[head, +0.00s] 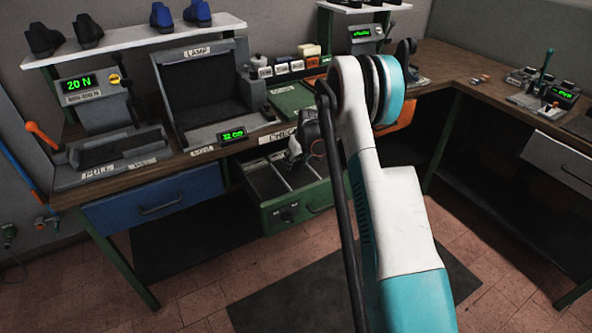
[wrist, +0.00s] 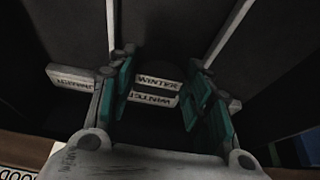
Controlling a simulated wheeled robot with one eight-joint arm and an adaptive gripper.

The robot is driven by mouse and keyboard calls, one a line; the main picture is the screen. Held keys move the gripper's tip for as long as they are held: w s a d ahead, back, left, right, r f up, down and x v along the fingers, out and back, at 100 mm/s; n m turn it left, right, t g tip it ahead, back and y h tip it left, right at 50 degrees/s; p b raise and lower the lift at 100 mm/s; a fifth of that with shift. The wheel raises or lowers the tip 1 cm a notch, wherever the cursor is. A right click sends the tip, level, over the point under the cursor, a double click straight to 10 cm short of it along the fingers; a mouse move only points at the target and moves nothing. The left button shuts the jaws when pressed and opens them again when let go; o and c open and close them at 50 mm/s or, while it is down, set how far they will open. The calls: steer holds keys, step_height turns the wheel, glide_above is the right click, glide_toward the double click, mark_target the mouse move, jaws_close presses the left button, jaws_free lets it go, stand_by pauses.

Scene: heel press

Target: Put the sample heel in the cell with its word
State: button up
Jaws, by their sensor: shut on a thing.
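My gripper (wrist: 162,75) is shut on the dark sample heel (wrist: 158,70), which is hard to make out against the dark drawer. A white label reading WINTER shows between the fingers and appears to be on the heel. My gripper (head: 303,152) is over the open green drawer (head: 300,207) in the head view, with the heel hidden there. In the wrist view, pale dividers split the drawer into cells. A cell label (wrist: 152,99) that seems to read WINTER lies just below the heel's label. Another cell label (wrist: 72,80), perhaps SUMMER, is to the left. Whether the heel touches the floor cannot be told.
A lamp box (head: 207,85) and a pull press (head: 105,130) stand on the bench to the left of the drawer. A blue drawer (head: 150,202) is shut beside it. Shoes stand on the shelf (head: 140,38). My arm covers part of the drawer's right side.

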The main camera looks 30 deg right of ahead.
mark_target(297, 164)
steer(key=shift+f+b, duration=0.55)
steer(key=shift+f, duration=1.35)
steer(key=shift+f, duration=0.2)
steer(key=o, duration=1.1)
steer(key=shift+r, duration=0.1)
steer(key=shift+r, duration=0.1)
steer(key=p+v, duration=0.3)
steer(key=v, duration=0.9)
steer(key=shift+p, duration=0.3)
